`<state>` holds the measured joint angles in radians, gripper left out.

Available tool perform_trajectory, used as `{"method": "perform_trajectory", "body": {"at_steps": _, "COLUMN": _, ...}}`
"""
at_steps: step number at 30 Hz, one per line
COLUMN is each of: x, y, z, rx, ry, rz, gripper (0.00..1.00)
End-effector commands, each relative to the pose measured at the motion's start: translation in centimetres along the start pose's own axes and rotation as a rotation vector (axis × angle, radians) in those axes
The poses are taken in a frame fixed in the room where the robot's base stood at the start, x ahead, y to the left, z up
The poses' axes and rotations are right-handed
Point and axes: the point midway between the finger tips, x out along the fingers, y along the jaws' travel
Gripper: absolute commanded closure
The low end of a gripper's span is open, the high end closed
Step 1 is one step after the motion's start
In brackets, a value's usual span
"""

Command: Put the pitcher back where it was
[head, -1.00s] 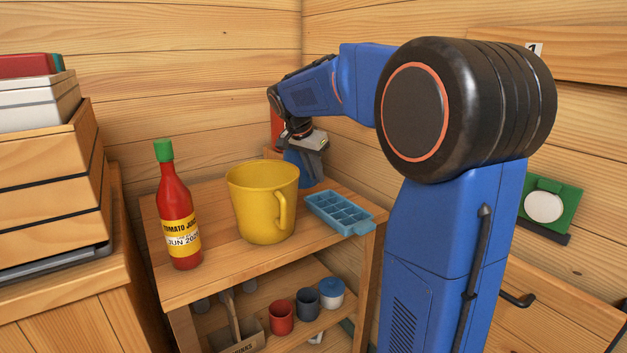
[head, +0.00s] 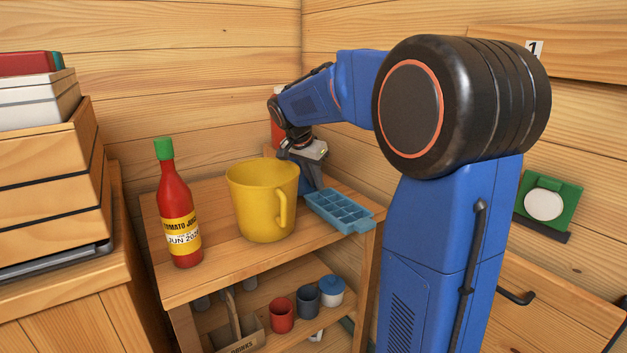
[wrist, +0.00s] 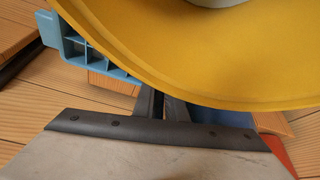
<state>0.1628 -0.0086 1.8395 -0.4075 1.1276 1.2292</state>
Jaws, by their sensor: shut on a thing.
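The yellow pitcher (head: 258,205) stands upright on the wooden shelf unit's top, with its handle facing the front right. My gripper (head: 312,165) is behind it at its right, low by its far side. In the wrist view the pitcher's rim (wrist: 200,70) fills the upper part, close to the camera. My gripper's fingers (wrist: 157,103) are close together and run under that rim, which hides their tips. The gripper is shut, apparently on the pitcher; the exact place of the grip is hidden.
A tomato juice bottle (head: 179,215) stands left of the pitcher. A blue ice cube tray (head: 338,210) lies close at its right and shows in the wrist view (wrist: 90,50). The shelf top (head: 215,262) is clear in front. Wooden walls close off the back.

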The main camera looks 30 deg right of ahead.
Motion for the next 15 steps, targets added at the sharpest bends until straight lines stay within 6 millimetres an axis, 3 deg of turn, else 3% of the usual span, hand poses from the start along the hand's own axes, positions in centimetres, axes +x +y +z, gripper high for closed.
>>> {"method": "perform_trajectory", "body": {"at_steps": 1, "x": -0.02, "y": 0.0, "z": -0.01, "rx": 0.0, "ry": 0.0, "rz": 0.0, "gripper": 0.82}}
{"method": "perform_trajectory", "body": {"at_steps": 3, "x": -0.03, "y": 0.0, "z": -0.01, "rx": 0.0, "ry": 0.0, "rz": 0.0, "gripper": 0.7}}
{"method": "perform_trajectory", "body": {"at_steps": 15, "x": -0.69, "y": -0.02, "z": -0.32, "rx": 0.0, "ry": 0.001, "rz": -0.001, "gripper": 0.7}}
